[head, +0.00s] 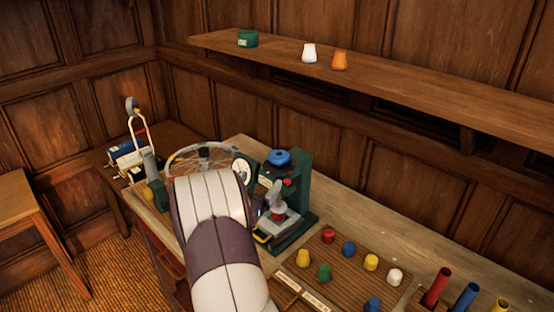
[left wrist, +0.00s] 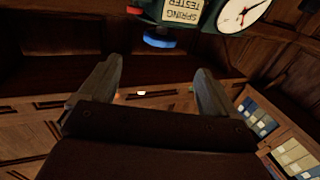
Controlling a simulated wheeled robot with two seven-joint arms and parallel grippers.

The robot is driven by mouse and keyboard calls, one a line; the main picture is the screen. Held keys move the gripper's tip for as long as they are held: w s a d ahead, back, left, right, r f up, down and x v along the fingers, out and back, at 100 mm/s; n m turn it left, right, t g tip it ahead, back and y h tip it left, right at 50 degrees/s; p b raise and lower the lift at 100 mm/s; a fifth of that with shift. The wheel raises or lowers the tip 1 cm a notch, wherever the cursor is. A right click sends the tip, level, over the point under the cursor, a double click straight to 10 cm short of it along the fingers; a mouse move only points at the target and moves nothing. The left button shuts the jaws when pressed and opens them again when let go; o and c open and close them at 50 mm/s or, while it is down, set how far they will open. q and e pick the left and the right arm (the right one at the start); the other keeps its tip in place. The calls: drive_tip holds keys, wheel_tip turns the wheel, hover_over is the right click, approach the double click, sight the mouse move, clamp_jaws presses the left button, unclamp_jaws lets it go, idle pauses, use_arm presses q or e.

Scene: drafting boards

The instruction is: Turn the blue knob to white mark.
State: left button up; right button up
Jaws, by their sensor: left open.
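The blue knob (head: 279,157) sits on top of the green spring tester (head: 297,183) in the head view. In the left wrist view, where the scene is upside down, the blue knob (left wrist: 159,42) shows below the tester's label. My left gripper (left wrist: 157,74) is open, with nothing between its fingers. The knob lies beyond the fingertips and looks apart from them. In the head view my own left arm hides most of this gripper. I cannot make out a white mark in either view. My right gripper is not in view.
A wooden board with several coloured pegs (head: 348,249) lies at the right, near coloured tubes (head: 437,288). A shelf (head: 420,78) runs above the bench along the wall, with clear air between.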

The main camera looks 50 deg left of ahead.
sight(274, 163)
use_arm(q)
drive_tip(key=p+x, duration=0.3)
drive_tip(key=x, duration=0.9)
drive_tip(key=shift+w+a, duration=0.1)
drive_tip(key=shift+f, duration=0.1)
drive_tip(key=c, duration=1.1)
